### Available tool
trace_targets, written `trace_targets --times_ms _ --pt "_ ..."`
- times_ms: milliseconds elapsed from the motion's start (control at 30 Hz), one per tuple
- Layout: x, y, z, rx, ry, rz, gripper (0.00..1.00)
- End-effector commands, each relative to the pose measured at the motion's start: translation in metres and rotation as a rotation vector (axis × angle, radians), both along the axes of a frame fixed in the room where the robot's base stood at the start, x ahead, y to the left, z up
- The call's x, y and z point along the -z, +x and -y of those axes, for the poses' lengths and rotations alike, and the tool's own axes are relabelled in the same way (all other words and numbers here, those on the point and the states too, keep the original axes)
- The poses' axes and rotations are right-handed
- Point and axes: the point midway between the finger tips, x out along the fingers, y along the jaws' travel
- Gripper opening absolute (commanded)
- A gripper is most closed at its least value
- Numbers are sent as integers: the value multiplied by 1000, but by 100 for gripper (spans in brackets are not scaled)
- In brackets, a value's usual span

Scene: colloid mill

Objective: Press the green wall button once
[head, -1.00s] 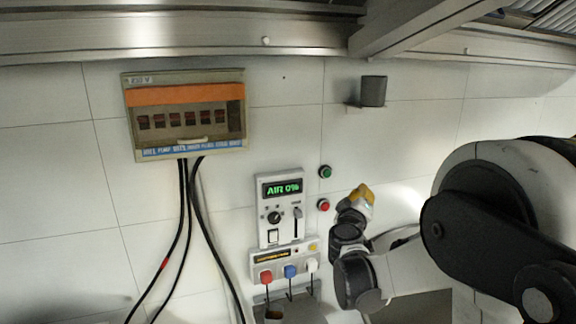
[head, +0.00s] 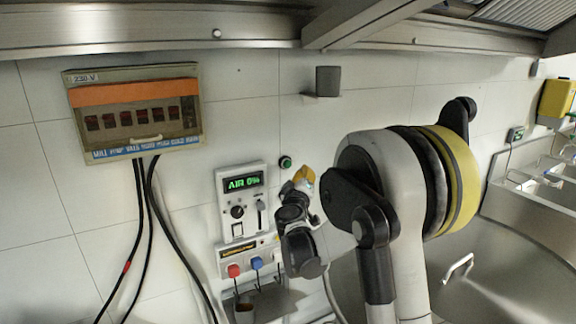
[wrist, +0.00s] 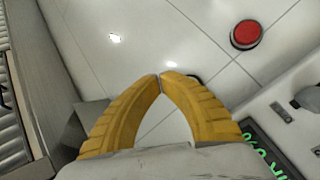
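The green wall button (head: 286,162) shows in the head view, on the tiled wall above right of the control panel. My gripper (head: 304,178) is just below and right of it in that view. The wrist view shows the two yellow fingers (wrist: 160,77) with their tips together, holding nothing. The green button's face does not show in the wrist view; a small dark edge shows behind the right finger, and I cannot tell what it is. The red button (wrist: 246,35) is in the upper right of the wrist view; my gripper hides it in the head view.
The control panel (head: 254,181) with an AIR 0% display is left of my gripper. Below it are red and blue plugs. An orange-topped breaker box (head: 134,95) with hanging cables is further left. A dark cylinder (head: 327,81) stands out above. A steel sink is right.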

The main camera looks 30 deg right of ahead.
Motion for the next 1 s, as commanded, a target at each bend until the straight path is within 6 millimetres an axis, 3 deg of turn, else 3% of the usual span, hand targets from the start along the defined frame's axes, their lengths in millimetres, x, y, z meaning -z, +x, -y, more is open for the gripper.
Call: trace_targets --times_ms 200,400,1000 --pt "1 29 -2 -1 0 0 0" --pt "1 44 -2 -1 1 0 0" --pt "0 47 -2 -1 0 -1 0"
